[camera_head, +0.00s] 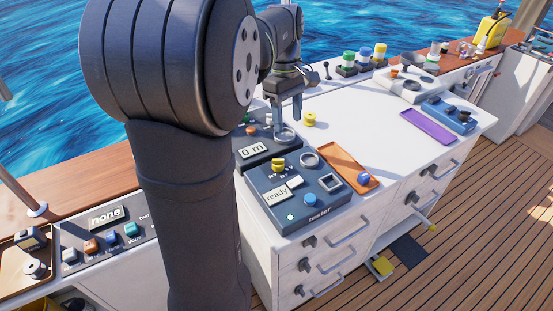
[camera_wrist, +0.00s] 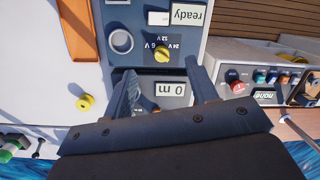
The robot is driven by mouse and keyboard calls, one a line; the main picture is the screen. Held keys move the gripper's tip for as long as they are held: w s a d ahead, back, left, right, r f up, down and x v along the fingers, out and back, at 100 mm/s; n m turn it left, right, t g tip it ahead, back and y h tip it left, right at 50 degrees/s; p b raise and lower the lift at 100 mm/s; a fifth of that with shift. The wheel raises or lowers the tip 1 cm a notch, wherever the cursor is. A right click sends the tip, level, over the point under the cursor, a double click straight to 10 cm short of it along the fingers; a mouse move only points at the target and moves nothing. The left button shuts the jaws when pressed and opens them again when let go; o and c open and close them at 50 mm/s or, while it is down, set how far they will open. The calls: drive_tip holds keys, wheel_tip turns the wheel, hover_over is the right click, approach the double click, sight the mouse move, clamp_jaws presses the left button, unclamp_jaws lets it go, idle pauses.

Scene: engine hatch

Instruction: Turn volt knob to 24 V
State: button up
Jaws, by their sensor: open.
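The tester (camera_head: 300,197) is a dark blue box at the near end of the white cabinet top, with a "ready" display. The yellow volt knob (camera_head: 278,164) stands on its top, and also shows upright in the wrist view (camera_wrist: 162,54) among upside-down 6 V, 12 V and 24 V marks. Where the knob points is too small to tell. My gripper (camera_head: 286,122) is open and empty, pointing down above the dark "0 m" panel, behind the knob and apart from it. In the wrist view its fingers (camera_wrist: 164,88) straddle that display, with the knob just beyond the tips.
The "0 m" panel (camera_head: 253,150) adjoins the tester. A loose yellow spool (camera_head: 309,119) stands on the white top. An orange tray (camera_head: 350,168) lies beside the tester, a purple tray (camera_head: 428,127) farther right. The middle of the white top is clear.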

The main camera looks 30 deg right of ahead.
sight(278, 164)
drive_tip(key=w+a+n+g+h, duration=0.1)
drive_tip(key=w+a+n+h, duration=0.2)
drive_tip(key=w+a+n, duration=0.4)
drive_tip(key=shift+m, duration=0.7)
drive_tip(key=x, duration=0.6)
drive_tip(key=d+x, duration=0.1)
drive_tip(key=x, duration=1)
drive_tip(key=shift+d+f, duration=0.15)
drive_tip(key=shift+d, duration=0.05)
drive_tip(key=c, duration=1)
